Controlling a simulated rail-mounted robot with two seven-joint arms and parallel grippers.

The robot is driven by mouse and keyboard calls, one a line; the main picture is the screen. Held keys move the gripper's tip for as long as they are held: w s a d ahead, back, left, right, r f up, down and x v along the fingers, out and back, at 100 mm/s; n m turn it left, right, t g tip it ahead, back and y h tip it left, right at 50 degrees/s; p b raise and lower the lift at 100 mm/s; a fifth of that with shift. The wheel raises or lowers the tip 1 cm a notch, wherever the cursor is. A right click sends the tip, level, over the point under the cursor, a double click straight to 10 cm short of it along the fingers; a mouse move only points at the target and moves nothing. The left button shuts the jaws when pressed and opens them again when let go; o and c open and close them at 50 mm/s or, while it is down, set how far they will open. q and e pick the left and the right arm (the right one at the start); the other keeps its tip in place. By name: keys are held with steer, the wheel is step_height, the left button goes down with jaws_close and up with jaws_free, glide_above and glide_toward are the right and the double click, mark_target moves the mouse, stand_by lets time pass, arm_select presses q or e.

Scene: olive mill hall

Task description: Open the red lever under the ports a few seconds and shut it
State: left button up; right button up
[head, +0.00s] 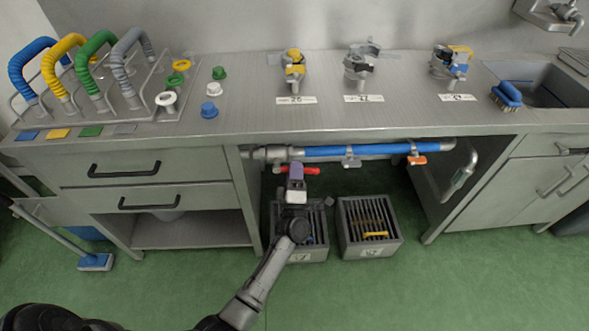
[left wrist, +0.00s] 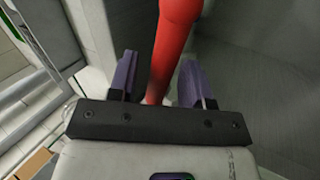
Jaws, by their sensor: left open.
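The red lever (head: 311,170) is under the counter, below the left end of the blue pipe. My left gripper (head: 296,180) is in front of it and hides its middle; red shows on both sides. In the left wrist view the red lever (left wrist: 177,40) runs down between the two purple fingers of my left gripper (left wrist: 160,80). The gripper is open, with a finger on either side of the lever; I cannot tell if either touches it. The ports (head: 293,68) stand on the counter above with number labels. My right gripper is not in view.
The blue pipe (head: 375,150) runs under the counter (head: 340,118), with an orange lever (head: 417,160) farther right. Two grated boxes stand on the floor below, the left one (head: 312,254) partly behind my arm, the right one (head: 352,238) clear. Drawers (head: 150,183) flank the opening at left.

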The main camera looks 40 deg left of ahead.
arm_select(q)
steer(key=p+v, duration=0.2)
steer(key=v, duration=1.1)
steer(key=shift+s, duration=0.2)
steer(key=shift+d+f, duration=0.1)
steer(key=shift+d, duration=0.05)
